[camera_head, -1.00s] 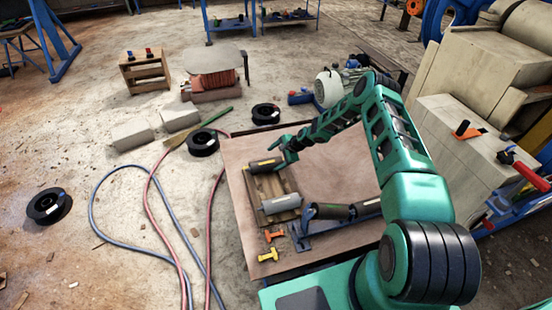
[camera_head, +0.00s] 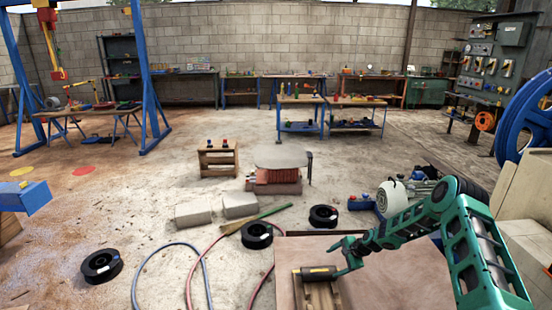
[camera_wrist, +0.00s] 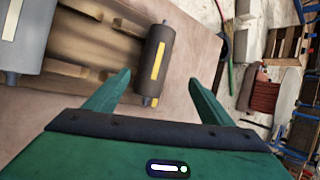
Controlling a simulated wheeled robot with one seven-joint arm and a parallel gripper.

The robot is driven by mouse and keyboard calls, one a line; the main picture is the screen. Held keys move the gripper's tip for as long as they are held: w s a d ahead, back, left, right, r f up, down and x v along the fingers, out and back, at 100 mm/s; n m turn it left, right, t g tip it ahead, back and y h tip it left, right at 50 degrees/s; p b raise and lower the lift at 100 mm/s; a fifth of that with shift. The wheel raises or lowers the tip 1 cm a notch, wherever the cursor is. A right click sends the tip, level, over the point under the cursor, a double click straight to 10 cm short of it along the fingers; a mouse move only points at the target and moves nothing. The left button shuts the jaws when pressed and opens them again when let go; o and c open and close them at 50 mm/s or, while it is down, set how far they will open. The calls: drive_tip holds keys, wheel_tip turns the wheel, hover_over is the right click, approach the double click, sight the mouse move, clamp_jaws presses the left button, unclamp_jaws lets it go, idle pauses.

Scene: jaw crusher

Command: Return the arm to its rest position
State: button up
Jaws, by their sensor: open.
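My green arm reaches over a brown board on the right of the head view. My gripper (camera_head: 345,254) is at the far edge of that board (camera_head: 400,283), close to a dark cylinder with a yellow stripe (camera_head: 319,272). In the wrist view my gripper (camera_wrist: 155,88) has its two green fingers spread apart with nothing held. The dark cylinder (camera_wrist: 158,60) lies on a wooden rack beyond the fingertips, and a light grey cylinder (camera_wrist: 25,35) lies on the same rack at the left.
Black cable reels (camera_head: 101,266), pale blocks (camera_head: 194,214) and red and blue hoses lie on the floor left of the board. A white motor (camera_head: 391,197) stands behind my arm. Pale machine housings (camera_head: 525,200) bound the right side. Workbenches line the back wall.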

drive_tip(key=s+d+r+n+g+h, duration=0.15)
drive_tip(key=s+d+r, duration=0.25)
drive_tip(key=s+r, duration=0.6)
drive_tip(key=s+d+r+n+g+h, duration=0.1)
drive_tip(key=s+d+r+n+h, duration=0.3)
drive_tip(key=r, duration=1)
drive_tip(key=s+d+r+n+g+y, duration=0.15)
drive_tip(key=s+d+r, duration=0.35)
drive_tip(key=s+r, duration=0.5)
drive_tip(key=s+d+r+n+h, duration=0.1)
drive_tip(key=s+r, duration=0.5)
drive_tip(key=s, duration=0.3)
drive_tip(key=s+d+r+h, duration=0.1)
drive_tip(key=s+r, duration=0.4)
drive_tip(key=s, duration=0.4)
drive_tip(key=s+a, duration=0.1)
drive_tip(key=s, duration=0.7)
drive_tip(key=s+a+r+n+y, duration=0.1)
drive_tip(key=s+a, duration=0.1)
drive_tip(key=s, duration=0.6)
drive_tip(key=shift+s+a+r+g, duration=0.15)
drive_tip(key=shift+s+a+g, duration=0.15)
drive_tip(key=shift+g, duration=0.1)
drive_tip(key=shift+w, duration=0.2)
drive_tip(key=shift+w+f, duration=0.25)
drive_tip(key=shift+w, duration=0.25)
